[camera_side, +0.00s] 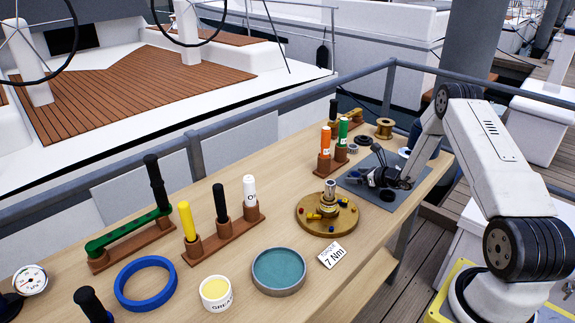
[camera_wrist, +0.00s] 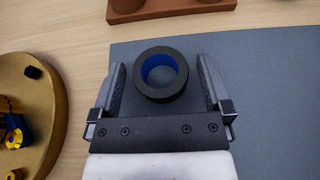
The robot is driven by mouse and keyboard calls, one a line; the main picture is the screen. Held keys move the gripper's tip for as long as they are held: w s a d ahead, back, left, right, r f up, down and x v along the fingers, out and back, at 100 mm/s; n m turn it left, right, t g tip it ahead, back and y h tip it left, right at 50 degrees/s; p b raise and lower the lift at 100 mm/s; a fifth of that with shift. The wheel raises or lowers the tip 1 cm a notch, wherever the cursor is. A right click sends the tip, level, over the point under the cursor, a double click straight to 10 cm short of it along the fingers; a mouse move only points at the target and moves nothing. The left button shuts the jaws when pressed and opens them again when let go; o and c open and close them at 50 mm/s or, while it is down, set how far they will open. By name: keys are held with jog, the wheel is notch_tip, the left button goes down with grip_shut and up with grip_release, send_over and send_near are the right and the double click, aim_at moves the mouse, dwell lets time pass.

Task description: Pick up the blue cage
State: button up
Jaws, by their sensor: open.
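A short round ring (camera_wrist: 160,75), black outside with a blue inner wall, lies between the spread fingers of my gripper (camera_wrist: 160,66) in the wrist view. It is the blue part nearest my gripper; I cannot tell for sure that it is the blue cage. A gap shows on each side of it. My gripper is open and holds nothing. In the side view my gripper (camera_side: 369,176) is low over the grey mat (camera_side: 400,200), and its fingers partly hide what is between them. A large plain blue ring (camera_side: 146,283) lies far off at the table's front left.
A round brass plate (camera_side: 304,223) with small coloured parts stands beside the mat; it also shows at left in the wrist view (camera_wrist: 44,100). A brown rack (camera_side: 325,168) with orange and green tubes stands behind it. Small black rings and a brass spool (camera_side: 384,126) lie farther back.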

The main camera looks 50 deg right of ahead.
jog(key=c, duration=1.3)
jog(key=shift+r, duration=0.15)
jog(key=shift+r, duration=0.75)
jog(key=s+a+r, duration=0.2)
jog(key=s+r, duration=0.1)
jog(key=s, duration=0.1)
jog(key=s+a+r, duration=0.2)
jog(key=s+r, duration=0.2)
jog(key=s+a+r, duration=0.3)
jog(key=s+r, duration=0.1)
jog(key=shift+a+r, duration=0.1)
